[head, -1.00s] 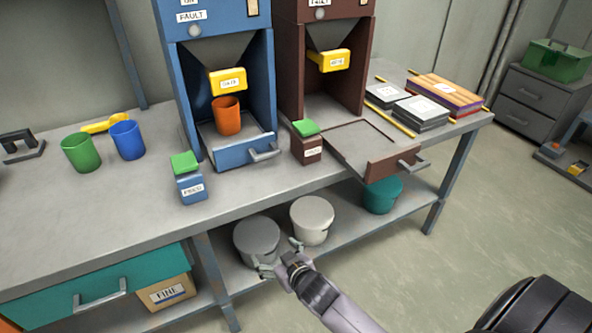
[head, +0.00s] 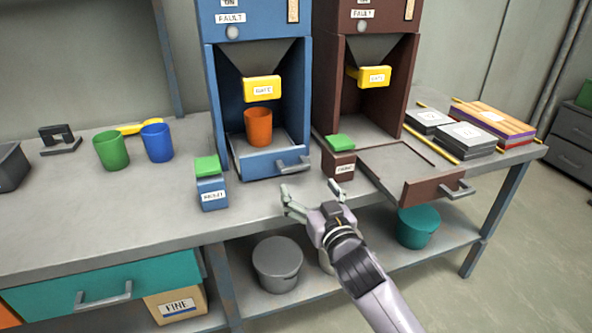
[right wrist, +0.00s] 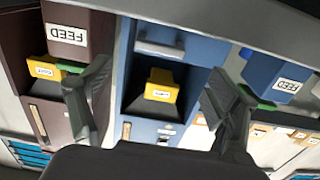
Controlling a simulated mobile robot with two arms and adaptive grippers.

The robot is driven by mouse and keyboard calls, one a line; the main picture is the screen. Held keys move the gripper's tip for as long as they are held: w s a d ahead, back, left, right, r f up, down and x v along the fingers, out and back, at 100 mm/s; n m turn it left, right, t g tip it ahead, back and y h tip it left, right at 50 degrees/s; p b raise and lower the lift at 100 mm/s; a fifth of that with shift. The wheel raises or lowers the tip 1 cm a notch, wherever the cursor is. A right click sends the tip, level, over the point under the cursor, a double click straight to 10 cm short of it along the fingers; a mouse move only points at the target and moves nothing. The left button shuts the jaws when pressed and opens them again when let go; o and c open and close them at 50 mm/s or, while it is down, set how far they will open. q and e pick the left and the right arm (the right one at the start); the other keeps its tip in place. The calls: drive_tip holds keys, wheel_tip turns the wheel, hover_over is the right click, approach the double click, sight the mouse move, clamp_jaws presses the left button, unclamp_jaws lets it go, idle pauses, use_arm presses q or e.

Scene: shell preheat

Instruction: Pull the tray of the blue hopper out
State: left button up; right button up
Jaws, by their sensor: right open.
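The blue hopper (head: 218,100) stands on the bench. Its tray has a blue front panel (head: 250,164) with a grey bar handle (head: 293,165) at the hopper's mouth. An orange cup (head: 258,127) stands inside, below the yellow gate (head: 262,89). My right gripper (head: 310,190) is open and empty at the bench's front edge, in front of the handle and apart from it. In the right wrist view, the handle (right wrist: 160,48) shows between and beyond the spread fingers (right wrist: 160,75). My left gripper is not in view.
The brown hopper (head: 325,90) stands to the right, its tray (head: 432,188) pulled out. A blue feed box (head: 211,193) and a brown box (head: 338,165) with green tops flank the blue tray. Green (head: 111,150) and blue (head: 157,142) cups stand left.

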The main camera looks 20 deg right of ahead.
sight(296, 170)
drive_tip(key=w+b, duration=0.1)
drive_tip(key=w, duration=0.8)
drive_tip(key=shift+a, duration=0.15)
drive_tip(key=shift+w, duration=0.35)
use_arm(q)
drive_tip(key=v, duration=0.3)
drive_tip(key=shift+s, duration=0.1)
use_arm(e)
drive_tip(key=c, duration=1.7)
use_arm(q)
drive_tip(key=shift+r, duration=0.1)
use_arm(e)
drive_tip(key=shift+s, duration=0.1)
